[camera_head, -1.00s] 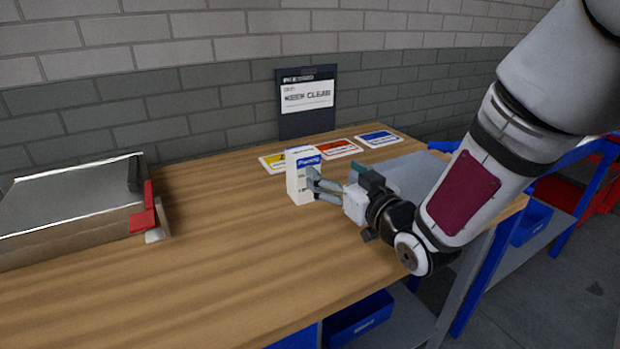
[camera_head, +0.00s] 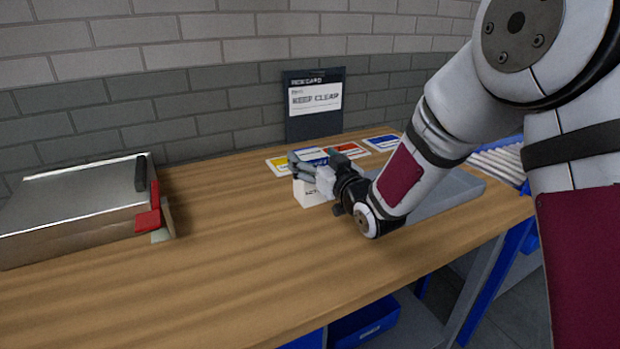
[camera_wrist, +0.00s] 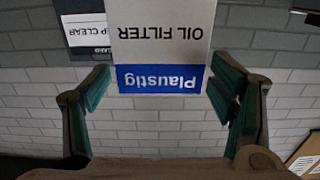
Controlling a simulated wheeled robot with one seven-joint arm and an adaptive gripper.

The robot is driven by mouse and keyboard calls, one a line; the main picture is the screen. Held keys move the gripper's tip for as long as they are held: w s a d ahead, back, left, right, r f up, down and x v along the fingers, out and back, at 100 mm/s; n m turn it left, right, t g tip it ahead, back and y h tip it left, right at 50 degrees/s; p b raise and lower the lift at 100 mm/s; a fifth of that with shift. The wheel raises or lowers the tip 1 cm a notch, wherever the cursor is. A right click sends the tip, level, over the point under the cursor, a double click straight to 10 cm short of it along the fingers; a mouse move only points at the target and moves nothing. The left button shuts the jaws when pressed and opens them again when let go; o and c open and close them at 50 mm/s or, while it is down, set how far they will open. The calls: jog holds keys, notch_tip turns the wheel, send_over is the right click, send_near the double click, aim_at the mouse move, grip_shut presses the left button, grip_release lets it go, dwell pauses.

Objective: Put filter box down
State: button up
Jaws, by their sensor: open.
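The filter box (camera_head: 309,194) is a white carton standing on the wooden table, in front of the coloured cards. In the wrist view the box (camera_wrist: 160,45) appears upside down, with "OIL FILTER" and a blue "Plaustig" band. My gripper (camera_wrist: 158,90) is open there, one finger on each side of the box, with gaps visible between fingers and carton.
A grey tray (camera_head: 465,188) lies right of the box, partly behind my arm. Flat cards (camera_head: 380,143) and a "KEEP CLEAR" board (camera_head: 315,105) are behind. The table (camera_head: 230,255) is bare in front.

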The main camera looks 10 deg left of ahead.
jog(key=shift+x, duration=1.1)
jog(key=c, duration=1.8)
jog(key=shift+r, duration=0.1)
grip_shut()
